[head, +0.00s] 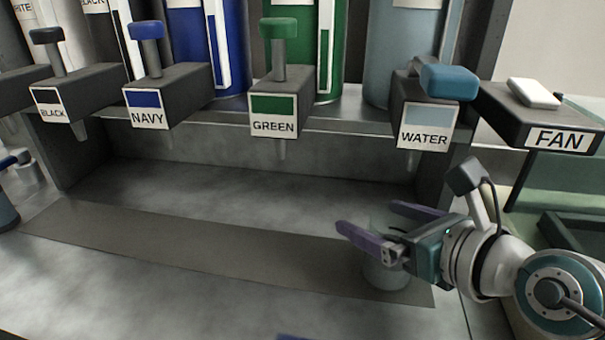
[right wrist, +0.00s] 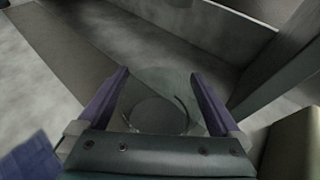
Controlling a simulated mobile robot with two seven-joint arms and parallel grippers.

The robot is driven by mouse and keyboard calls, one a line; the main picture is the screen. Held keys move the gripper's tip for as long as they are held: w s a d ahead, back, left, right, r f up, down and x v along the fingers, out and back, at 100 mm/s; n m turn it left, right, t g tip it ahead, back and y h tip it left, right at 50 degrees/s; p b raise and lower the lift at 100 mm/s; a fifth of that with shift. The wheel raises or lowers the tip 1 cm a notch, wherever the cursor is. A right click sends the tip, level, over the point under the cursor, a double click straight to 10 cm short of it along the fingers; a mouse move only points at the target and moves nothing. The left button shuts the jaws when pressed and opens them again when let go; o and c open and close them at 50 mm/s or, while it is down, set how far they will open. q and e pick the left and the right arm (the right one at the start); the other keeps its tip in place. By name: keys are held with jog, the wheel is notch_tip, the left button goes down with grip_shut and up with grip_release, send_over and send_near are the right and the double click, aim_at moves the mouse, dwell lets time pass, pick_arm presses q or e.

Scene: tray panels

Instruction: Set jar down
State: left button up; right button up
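The jar (head: 386,276) is a clear, faintly tinted glass vessel. It is upright at the right end of the dark strip, in front of and below the WATER tap. My right gripper (head: 368,216) has its two purple fingers on either side of it. In the right wrist view the jar (right wrist: 160,112) fills the space between the fingertips (right wrist: 160,76), and I see into it from above. The glass appears to meet both fingers. The jar's base looks level with the strip, but contact is hard to tell. Only a purple-blue sliver, perhaps my left gripper (head: 295,337), shows at the bottom edge.
The dark strip (head: 200,240) runs along the grey counter, clear to the left. Above are the taps BLACK (head: 52,108), NAVY (head: 147,112), GREEN (head: 273,115) and WATER (head: 424,128). A FAN box (head: 556,138) is at right. A dark side post borders the bay near my right arm.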

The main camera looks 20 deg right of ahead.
jog(key=shift+r, duration=0.3)
jog(key=p+v, duration=0.2)
jog(key=v, duration=1)
jog(key=shift+f, duration=0.15)
